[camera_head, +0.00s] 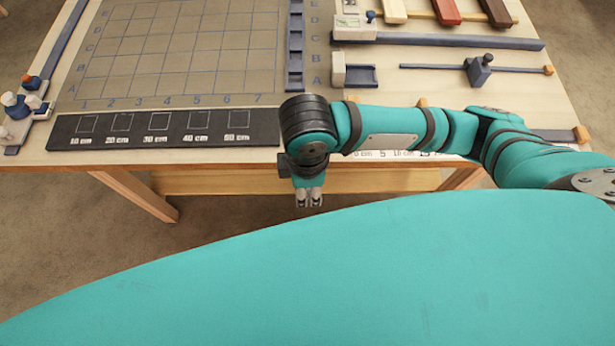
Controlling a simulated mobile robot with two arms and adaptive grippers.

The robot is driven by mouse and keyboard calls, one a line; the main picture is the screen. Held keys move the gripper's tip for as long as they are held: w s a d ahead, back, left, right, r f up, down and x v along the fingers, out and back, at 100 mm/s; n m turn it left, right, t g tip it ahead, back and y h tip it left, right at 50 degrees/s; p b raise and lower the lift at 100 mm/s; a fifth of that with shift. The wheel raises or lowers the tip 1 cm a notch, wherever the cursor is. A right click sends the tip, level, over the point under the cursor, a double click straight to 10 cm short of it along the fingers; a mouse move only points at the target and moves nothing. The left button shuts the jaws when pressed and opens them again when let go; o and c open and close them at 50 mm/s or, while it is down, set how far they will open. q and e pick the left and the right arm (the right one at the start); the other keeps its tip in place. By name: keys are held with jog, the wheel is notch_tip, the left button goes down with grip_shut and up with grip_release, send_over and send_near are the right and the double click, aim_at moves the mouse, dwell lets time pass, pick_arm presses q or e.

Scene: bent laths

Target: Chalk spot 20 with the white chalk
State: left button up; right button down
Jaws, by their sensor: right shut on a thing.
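A dark strip (264,129) lies along the table's front left edge, with a row of outlined squares labelled from 10 cm to 50 cm. Spot 20 (121,121) is the second square from the left; its inside looks dark and unmarked. My right gripper (309,199) points down in front of the table's front edge, well to the right of spot 20. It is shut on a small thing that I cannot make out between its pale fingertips. I cannot pick out the white chalk for certain. My left gripper is not in view.
A lettered and numbered grid board (180,50) lies behind the strip. Small knobbed pieces, blue, white and orange (31,82), stand at the left edge. A blue rail (440,40), a slider (479,70) and coloured laths (446,10) lie at the right. My arm covers the front right edge.

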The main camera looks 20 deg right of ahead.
jog(key=c, duration=1.5)
grip_release()
jog(key=c, duration=0.5)
jog(key=shift+w+d, duration=0.1)
